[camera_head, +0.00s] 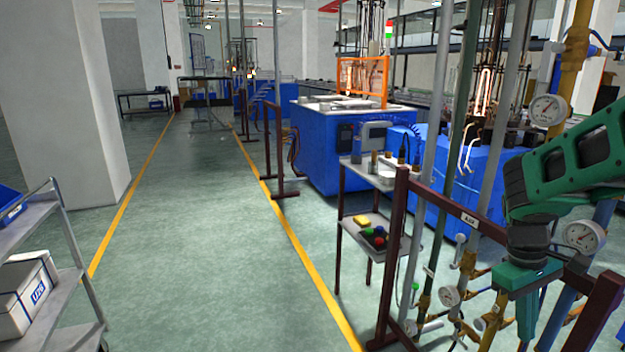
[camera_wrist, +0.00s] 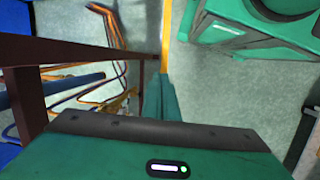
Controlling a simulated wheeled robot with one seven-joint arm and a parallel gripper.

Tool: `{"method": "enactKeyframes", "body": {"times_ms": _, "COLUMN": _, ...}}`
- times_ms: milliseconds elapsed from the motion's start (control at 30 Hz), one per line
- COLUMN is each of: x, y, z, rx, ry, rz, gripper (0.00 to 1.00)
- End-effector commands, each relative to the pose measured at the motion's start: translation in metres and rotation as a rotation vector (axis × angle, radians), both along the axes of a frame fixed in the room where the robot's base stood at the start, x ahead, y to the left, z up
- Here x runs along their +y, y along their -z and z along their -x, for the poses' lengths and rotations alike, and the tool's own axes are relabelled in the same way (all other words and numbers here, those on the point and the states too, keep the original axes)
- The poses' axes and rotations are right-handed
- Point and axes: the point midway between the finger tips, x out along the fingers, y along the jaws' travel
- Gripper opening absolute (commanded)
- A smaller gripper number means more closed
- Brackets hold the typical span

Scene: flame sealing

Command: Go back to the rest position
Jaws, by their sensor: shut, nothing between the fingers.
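My gripper (camera_head: 526,318) is at the lower right of the head view, at the end of my green and black arm. It points down in front of the pipes and gauges and is shut and empty. In the wrist view, the green gripper body fills the bottom, and its fingers (camera_wrist: 168,98) show beyond the dark edge.
A brown rail frame (camera_head: 462,213) and pipes with pressure gauges (camera_head: 584,236) stand close around my gripper. Blue machines (camera_head: 330,160) and a small shelf stand (camera_head: 366,178) are behind. A grey cart (camera_head: 45,215) is at left. The green floor between is clear.

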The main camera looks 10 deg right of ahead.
Motion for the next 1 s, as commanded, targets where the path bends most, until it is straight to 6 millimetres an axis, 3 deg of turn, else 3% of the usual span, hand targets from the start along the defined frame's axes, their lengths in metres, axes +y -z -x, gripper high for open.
{"method": "enactKeyframes", "body": {"times_ms": 300, "x": 0.032, "y": -0.029, "z": 0.071, "rx": -0.159, "ry": 0.434, "rz": -0.089, "gripper": 0.00}}
{"method": "enactKeyframes", "body": {"times_ms": 500, "x": 0.051, "y": -0.037, "z": 0.102, "rx": -0.212, "ry": 0.629, "rz": -0.114, "gripper": 0.00}}
{"method": "enactKeyframes", "body": {"times_ms": 700, "x": 0.058, "y": -0.038, "z": 0.113, "rx": -0.228, "ry": 0.705, "rz": -0.121, "gripper": 0.00}}
{"method": "enactKeyframes", "body": {"times_ms": 1000, "x": 0.059, "y": -0.038, "z": 0.113, "rx": -0.227, "ry": 0.707, "rz": -0.121, "gripper": 0.00}}
